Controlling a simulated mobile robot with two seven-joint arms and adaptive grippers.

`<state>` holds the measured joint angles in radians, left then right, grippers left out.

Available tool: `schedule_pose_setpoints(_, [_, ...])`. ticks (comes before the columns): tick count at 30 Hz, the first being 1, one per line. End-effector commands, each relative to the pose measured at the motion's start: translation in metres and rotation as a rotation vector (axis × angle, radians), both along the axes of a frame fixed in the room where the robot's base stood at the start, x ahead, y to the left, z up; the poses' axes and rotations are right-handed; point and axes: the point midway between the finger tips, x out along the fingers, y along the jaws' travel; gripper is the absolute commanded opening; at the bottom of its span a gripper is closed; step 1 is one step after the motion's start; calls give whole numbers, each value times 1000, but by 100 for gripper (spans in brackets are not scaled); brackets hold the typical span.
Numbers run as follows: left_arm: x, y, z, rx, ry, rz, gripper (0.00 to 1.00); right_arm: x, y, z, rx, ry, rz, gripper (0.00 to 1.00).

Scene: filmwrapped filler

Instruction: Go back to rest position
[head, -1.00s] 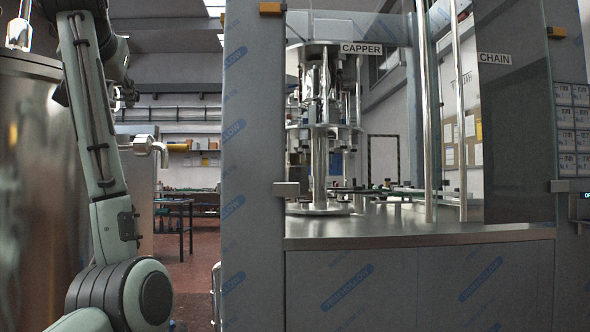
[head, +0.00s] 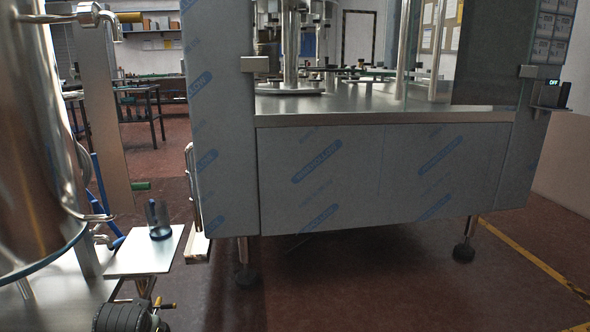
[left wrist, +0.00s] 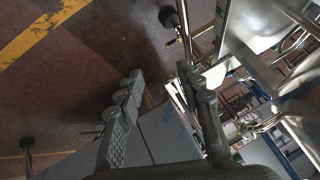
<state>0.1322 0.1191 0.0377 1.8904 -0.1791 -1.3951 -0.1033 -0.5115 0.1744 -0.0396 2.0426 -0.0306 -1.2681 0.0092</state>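My left gripper (left wrist: 161,82) shows in the left wrist view. Its two fingers are spread apart with nothing between them. Past them are the dark red floor and the lower part of the film-wrapped machine. My right gripper is in neither view.
The grey film-wrapped machine (head: 330,170) stands ahead on feet. A steel tank (head: 35,150) is close at left. A clear cup (head: 158,219) stands on a pale shelf (head: 140,258) between them. Bare floor (head: 400,285) lies in front, with a yellow line (head: 535,260) at right.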

Motion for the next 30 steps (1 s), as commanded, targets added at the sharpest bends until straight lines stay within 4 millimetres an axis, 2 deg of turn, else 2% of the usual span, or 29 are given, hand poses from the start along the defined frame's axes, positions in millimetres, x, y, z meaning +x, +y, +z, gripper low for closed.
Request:
schedule_pose_setpoints(1, [-31,-5,-34,-11,54,-12,37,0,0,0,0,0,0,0])
schedule_pose_setpoints(3, [-69,-15,-71,-32,110,-29,37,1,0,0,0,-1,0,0])
schedule_pose_setpoints(5, [-104,-23,-99,-52,158,-41,37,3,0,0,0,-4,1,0])
schedule_pose_setpoints(6, [-128,-28,-116,-68,190,-46,37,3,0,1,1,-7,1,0])
schedule_pose_setpoints(9, [-182,-40,-148,-101,259,-61,37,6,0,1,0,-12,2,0])
schedule_pose_setpoints(13, [-234,-52,-172,-138,322,-69,37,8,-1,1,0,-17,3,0])
schedule_pose_setpoints(15, [-251,-56,-178,-150,343,-70,37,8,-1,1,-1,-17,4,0])
schedule_pose_setpoints(18, [-262,-59,-183,-159,356,-71,37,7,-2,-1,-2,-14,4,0])
schedule_pose_setpoints(30, [-264,-59,-183,-160,359,-71,37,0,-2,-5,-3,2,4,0])
